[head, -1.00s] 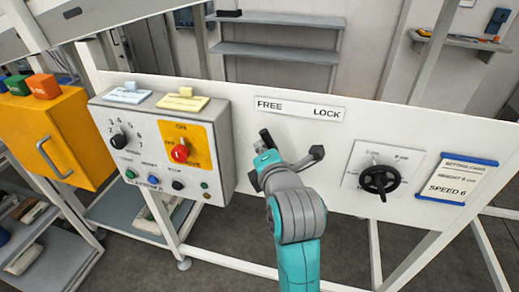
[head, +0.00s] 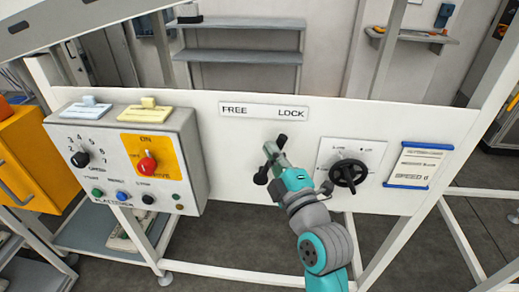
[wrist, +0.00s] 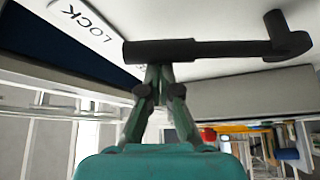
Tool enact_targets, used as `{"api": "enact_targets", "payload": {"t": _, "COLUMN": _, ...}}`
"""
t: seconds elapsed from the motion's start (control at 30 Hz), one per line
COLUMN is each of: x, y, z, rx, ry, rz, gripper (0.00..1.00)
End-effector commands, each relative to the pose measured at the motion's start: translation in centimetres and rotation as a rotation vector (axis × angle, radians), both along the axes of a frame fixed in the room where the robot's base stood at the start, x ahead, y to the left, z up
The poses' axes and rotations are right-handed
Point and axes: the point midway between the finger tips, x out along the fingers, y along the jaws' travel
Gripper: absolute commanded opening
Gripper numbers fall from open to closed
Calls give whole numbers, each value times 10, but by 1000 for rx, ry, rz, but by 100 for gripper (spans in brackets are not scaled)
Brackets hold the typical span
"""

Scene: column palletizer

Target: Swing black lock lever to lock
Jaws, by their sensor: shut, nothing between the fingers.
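The black lock lever is on the white panel below the FREE / LOCK sign (head: 263,110). In the head view its upper black end (head: 282,140) points up beneath the word LOCK, and a black knob (head: 261,176) shows lower left. My arm hides part of it. In the wrist view the lever (wrist: 160,50) lies across the picture, its thick grip on the left near LOCK and a bent end at the right. My gripper (wrist: 158,70) is shut and empty, its fingertips right against the grip's edge; contact is hard to tell. It also shows in the head view (head: 272,152).
A settings card (head: 419,165) hangs further right. The control box (head: 130,160) with a red knob juts out at the left. The panel between box and lever is clear.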

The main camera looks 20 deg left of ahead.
Motion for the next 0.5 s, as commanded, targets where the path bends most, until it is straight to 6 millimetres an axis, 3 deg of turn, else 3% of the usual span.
{"api": "enact_targets", "payload": {"t": 0.5, "x": 6, "y": -22, "z": -9, "rx": 192, "ry": 52, "rz": -1, "gripper": 0}}
